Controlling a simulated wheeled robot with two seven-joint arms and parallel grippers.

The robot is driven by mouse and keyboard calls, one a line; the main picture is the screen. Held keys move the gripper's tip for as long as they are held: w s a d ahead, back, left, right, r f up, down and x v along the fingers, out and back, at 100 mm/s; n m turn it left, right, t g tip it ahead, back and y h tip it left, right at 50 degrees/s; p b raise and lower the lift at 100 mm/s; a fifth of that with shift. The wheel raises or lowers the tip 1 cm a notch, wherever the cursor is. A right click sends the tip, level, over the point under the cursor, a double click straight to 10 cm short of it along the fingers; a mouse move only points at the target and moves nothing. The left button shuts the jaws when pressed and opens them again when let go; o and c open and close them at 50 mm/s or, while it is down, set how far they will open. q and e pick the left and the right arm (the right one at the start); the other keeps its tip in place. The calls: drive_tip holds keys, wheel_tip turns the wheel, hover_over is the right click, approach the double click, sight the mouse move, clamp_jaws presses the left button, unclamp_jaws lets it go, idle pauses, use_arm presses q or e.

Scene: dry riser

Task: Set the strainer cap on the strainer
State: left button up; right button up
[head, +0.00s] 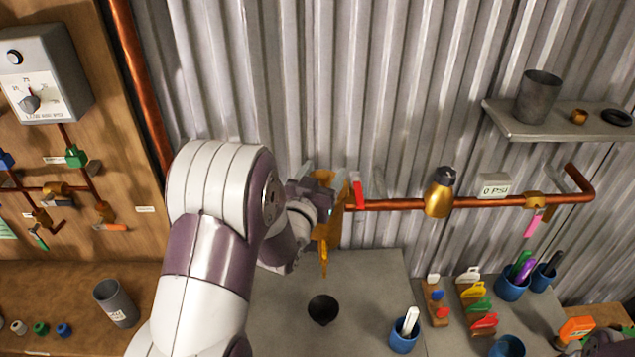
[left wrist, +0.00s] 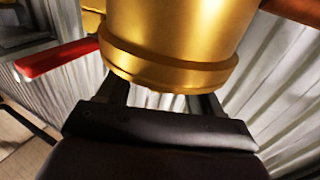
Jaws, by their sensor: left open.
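My left gripper (head: 325,205) is open at the left part of the copper pipe, beside a red handle. Brass parts show around it, one tapering downward (head: 325,258); my arm and gripper hide much of this. In the left wrist view a large brass cylinder with a flanged rim (left wrist: 170,70) fills the upper middle. The fingers (left wrist: 158,98) reach up to its rim and pass behind it. I cannot tell whether this cylinder is the strainer or its cap, or whether the fingers touch it. A dark piece at the lower right corner of the head view looks like my right gripper (head: 608,345).
The copper pipe (head: 395,204) runs along the corrugated wall, with a brass, dark-topped fitting (head: 438,195) and a pink-handled valve (head: 535,222). A black bowl (head: 323,309) and blue cups (head: 404,337) stand on the grey bench (head: 375,280). A shelf (head: 540,125) is at upper right.

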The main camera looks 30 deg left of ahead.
use_arm(q)
drive_tip(key=s+d+b, duration=0.2)
drive_tip(key=s, duration=1)
drive_tip(key=s+a+f+n+g, duration=0.1)
drive_tip(key=s+f+g, duration=0.2)
drive_tip(key=f+g, duration=0.3)
drive_tip(key=s+a+f+g, duration=0.15)
drive_tip(key=f+g, duration=0.25)
drive_tip(key=f, duration=0.4)
drive_tip(key=s+d+f+m+g+h+b, duration=0.1)
drive_tip(key=d+g+b, duration=0.1)
drive_tip(key=d, duration=0.4)
drive_tip(key=s+d+f+m+g+h+b, duration=0.1)
drive_tip(key=s+d+m+g+b, duration=0.1)
drive_tip(key=d+g, duration=0.2)
drive_tip(key=d, duration=0.2)
drive_tip(key=shift+d+f+h, duration=0.25)
drive_tip(key=shift+d+h, duration=0.05)
drive_tip(key=shift+h, duration=0.1)
drive_tip(key=shift+s+a, duration=0.1)
